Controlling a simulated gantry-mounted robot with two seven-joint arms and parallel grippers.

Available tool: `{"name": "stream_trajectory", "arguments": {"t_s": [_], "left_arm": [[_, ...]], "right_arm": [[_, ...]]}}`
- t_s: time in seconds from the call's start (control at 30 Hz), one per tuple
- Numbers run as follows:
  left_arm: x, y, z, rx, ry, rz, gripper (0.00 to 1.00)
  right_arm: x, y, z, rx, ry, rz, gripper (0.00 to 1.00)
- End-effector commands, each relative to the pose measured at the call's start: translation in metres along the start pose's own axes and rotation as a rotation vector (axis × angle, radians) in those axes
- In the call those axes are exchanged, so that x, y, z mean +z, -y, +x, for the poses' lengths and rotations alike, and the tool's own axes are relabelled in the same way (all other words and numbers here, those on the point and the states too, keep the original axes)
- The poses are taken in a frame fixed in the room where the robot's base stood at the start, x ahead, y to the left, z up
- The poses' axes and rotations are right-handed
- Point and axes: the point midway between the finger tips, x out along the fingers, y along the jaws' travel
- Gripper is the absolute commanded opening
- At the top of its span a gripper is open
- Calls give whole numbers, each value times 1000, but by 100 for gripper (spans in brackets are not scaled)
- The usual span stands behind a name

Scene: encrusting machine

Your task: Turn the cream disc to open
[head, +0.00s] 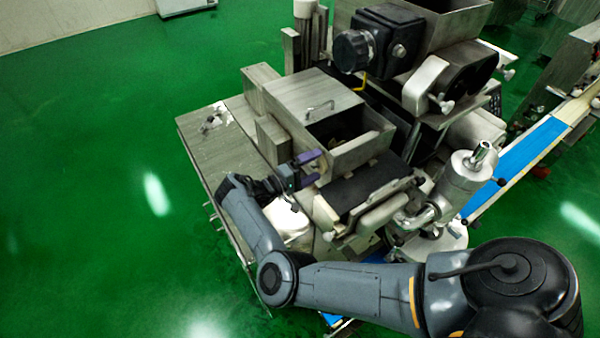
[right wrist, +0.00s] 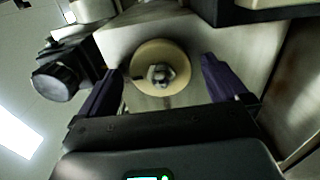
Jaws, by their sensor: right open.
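The cream disc (right wrist: 142,66) shows in the right wrist view, flat against a metal face of the machine. A metal knob (right wrist: 161,75) sits at its centre. My right gripper (right wrist: 160,75) is open, with one purple finger on each side of the disc, and nothing is held between them. In the head view my right gripper (head: 314,165) is at the front of the metal hopper box, and the disc is mostly hidden behind its fingers. Whether the fingers touch the disc cannot be told. My left gripper is not in view.
The hopper box (head: 300,97) has an open top bin beside a handled lid. A black knob (head: 352,50) is on the machine above, and it also shows in the right wrist view (right wrist: 55,82). A blue conveyor (head: 522,152) runs at the right. Green floor is clear at left.

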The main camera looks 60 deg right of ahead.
Motion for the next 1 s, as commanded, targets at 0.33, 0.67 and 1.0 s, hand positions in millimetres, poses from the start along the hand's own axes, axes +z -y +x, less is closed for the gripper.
{"name": "stream_trajectory", "arguments": {"t_s": [0.33,0.67,1.0], "left_arm": [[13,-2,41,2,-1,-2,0],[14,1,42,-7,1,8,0],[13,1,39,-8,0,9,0]], "right_arm": [[-1,8,-54,-6,-3,3,100],[0,0,-90,0,7,-4,100],[0,0,-104,0,0,-2,100]]}}
